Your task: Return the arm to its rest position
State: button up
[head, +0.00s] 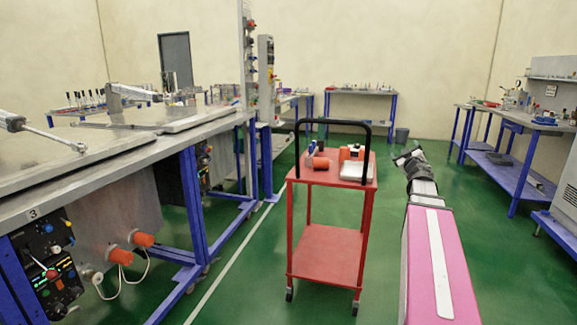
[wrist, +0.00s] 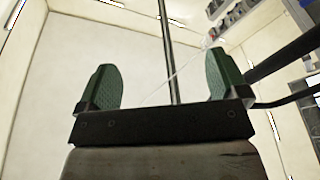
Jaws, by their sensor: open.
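My arm, with a pink link, reaches forward at the right of the head view. My gripper (head: 408,156) is at its far end, small in that view, to the right of the red cart. In the wrist view my gripper (wrist: 163,88) shows two green finger pads spread wide apart with nothing between them. It is open and empty. Behind the fingers are pale walls and the ceiling, so the gripper points upward.
A red cart (head: 327,244) with a black handle (head: 369,145) stands just left of my arm, carrying orange items and a pale box. A long workbench (head: 150,150) with pneumatic lids is at the left. Blue-framed tables (head: 507,165) stand at the right. Green floor (head: 420,150) lies open between.

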jog(key=s+a+f+m+g+h, duration=0.1)
jog(key=s+a+f+m+g, duration=0.2)
jog(key=f, duration=0.6)
jog(key=s+a+f+m+g+h, duration=0.1)
jog(key=s+a+f+m+g, duration=0.15)
jog(key=a+f+g, duration=0.45)
jog(key=s+a+f+m+g+h, duration=0.1)
jog(key=s+a+f+m, duration=0.15)
jog(key=f, duration=0.95)
jog(key=s+a+f+g+y, duration=0.2)
jog(key=s+a+f+g, duration=0.2)
jog(key=s, duration=0.5)
jog(key=s+a+f+n+g+y, duration=0.1)
jog(key=s+a+f+g+y, duration=0.1)
jog(key=s+a+f+g, duration=0.3)
jog(key=s+a+f, duration=0.4)
jog(key=a, duration=0.1)
jog(key=shift+a+n+y, duration=0.3)
jog(key=shift+a+y, duration=0.1)
jog(key=shift+s, duration=0.1)
